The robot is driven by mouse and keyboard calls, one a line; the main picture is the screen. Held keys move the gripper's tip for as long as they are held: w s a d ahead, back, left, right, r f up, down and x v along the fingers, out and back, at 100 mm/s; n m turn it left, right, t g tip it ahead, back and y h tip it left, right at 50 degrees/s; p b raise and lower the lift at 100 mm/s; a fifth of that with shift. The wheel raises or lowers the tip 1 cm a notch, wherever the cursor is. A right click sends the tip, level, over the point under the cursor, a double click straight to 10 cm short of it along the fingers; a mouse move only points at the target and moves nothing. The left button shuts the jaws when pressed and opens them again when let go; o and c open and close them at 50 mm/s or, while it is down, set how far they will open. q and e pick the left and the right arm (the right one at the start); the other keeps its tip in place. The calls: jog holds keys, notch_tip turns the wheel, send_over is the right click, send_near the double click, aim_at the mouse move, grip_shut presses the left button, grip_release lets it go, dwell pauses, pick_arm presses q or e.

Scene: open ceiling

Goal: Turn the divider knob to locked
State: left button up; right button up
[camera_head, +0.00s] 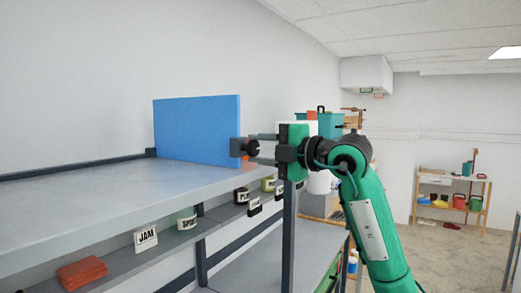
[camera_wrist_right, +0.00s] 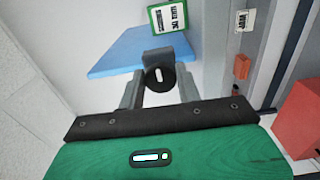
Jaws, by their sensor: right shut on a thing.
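The blue divider (camera_head: 197,130) stands upright on the grey shelf top. A dark bracket at its right edge carries the round black knob (camera_head: 252,147). In the right wrist view the knob (camera_wrist_right: 159,77) faces me, with a short white mark that runs nearly up and down, and the divider (camera_wrist_right: 125,52) lies behind it. My right gripper (camera_head: 259,148) reaches in from the right, its fingers on either side of the knob and shut on it. No locked or unlocked marking is readable on the knob. My left gripper is not in view.
A green-edged card (camera_wrist_right: 168,18) and a red box (camera_wrist_right: 300,120) show in the wrist view. Open floor lies at right.

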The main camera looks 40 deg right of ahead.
jog(key=o, duration=0.9)
jog(key=shift+s+d, duration=0.1)
jog(key=shift+s+d+f, duration=0.1)
jog(key=shift+s, duration=0.15)
jog(key=b+v, duration=0.5)
jog(key=v, duration=0.8)
